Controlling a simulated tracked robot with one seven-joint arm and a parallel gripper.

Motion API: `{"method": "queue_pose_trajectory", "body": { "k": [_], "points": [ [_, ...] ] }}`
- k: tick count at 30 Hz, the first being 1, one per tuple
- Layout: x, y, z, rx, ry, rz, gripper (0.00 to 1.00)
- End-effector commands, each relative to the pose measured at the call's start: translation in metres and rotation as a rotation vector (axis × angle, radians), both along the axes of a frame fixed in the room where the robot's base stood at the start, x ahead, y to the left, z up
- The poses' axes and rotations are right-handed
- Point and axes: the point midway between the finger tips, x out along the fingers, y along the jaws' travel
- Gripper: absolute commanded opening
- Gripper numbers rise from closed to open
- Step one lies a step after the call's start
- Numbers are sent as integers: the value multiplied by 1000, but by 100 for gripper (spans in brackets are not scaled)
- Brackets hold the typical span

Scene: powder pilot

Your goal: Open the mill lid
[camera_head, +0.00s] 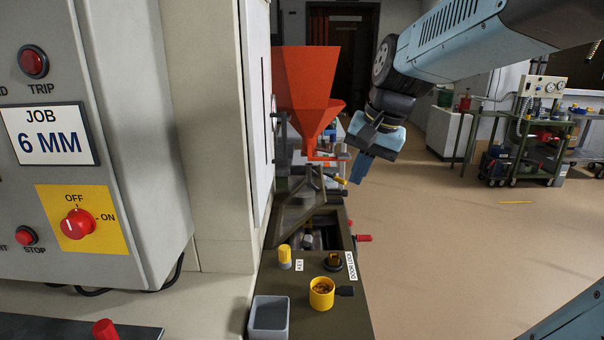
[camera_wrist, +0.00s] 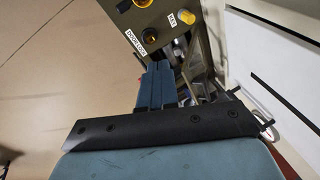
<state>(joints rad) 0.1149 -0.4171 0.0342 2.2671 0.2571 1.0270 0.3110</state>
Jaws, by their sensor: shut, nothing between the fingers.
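The mill has an orange hopper (camera_head: 305,85) above a dark green bench (camera_head: 338,312). Below the hopper sit dark green mill parts (camera_head: 297,208) with a round grey piece. I cannot tell for sure which of these is the lid or how far it stands open. A short yellow bar (camera_head: 340,180) sticks out to the right below the hopper. My gripper (camera_head: 358,178) is shut and empty, pointing down just right of the hopper outlet and close to the yellow bar. In the wrist view its blue fingers (camera_wrist: 157,80) lie together; contact is unclear.
A yellow cup (camera_head: 321,293), yellow knob (camera_head: 285,255), dark door-lock knob (camera_head: 334,261) and grey bin (camera_head: 269,314) are on the front bench. A control cabinet (camera_head: 95,130) stands left. A red-ended handle (camera_head: 362,238) juts right. The floor right is mostly clear.

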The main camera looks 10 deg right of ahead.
Motion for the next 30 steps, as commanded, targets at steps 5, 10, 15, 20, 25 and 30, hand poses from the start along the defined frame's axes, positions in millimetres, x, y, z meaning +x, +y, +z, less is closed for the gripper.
{"method": "queue_pose_trajectory", "body": {
  "k": [5,10,15,20,25,30],
  "points": [
    [44,-2,0,126,94,-147,0],
    [84,-5,-3,244,184,-285,0],
    [126,-13,-10,359,276,-421,0],
    [166,-22,-19,468,366,-546,0],
    [208,-36,-33,584,466,-674,0],
    [248,-53,-51,699,569,-797,0]
  ]
}}
